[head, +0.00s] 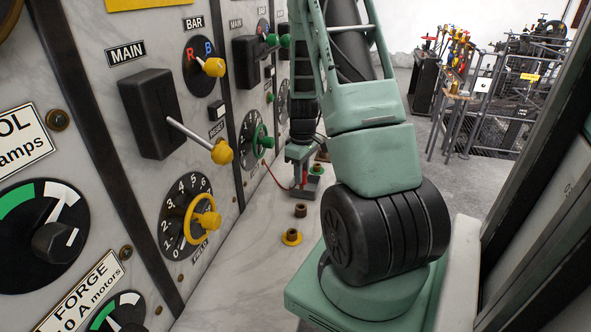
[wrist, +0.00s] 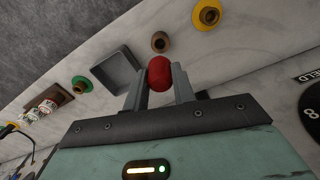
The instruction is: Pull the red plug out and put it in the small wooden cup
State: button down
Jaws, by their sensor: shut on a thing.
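My gripper (head: 303,172) is over the marble shelf beside the panel, pointing down. In the wrist view its two fingers (wrist: 160,88) are closed on the red plug (wrist: 160,73), whose rounded red end shows between the fingertips. A thin red cord (head: 272,176) runs from the panel toward the gripper. I cannot tell whether the plug's lower end is seated in anything. A plain brown wooden cup (head: 300,210) stands on the shelf in front of the gripper, apart from it. It also shows in the wrist view (wrist: 160,42), beyond the plug.
A small grey square tray (wrist: 118,70) lies close to the gripper. A yellow-rimmed cup (head: 292,237) stands nearer, and a green-rimmed one (head: 317,168) is behind. The panel's yellow-knobbed lever (head: 222,151) and yellow handwheel (head: 207,221) jut out at left.

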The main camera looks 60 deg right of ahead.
aim_at(301, 189)
dwell(0.4)
jog(key=shift+f+b, duration=2.35)
jog(key=shift+f, duration=0.6)
jog(key=shift+f+b, duration=1.3)
jog(key=shift+f, duration=0.5)
jog(key=c, duration=1.1)
grip_release()
jog(key=shift+r, duration=0.1)
notch_tip(301, 189, up, 17)
jog(key=shift+r+b, duration=0.15)
jog(key=shift+b, duration=0.8)
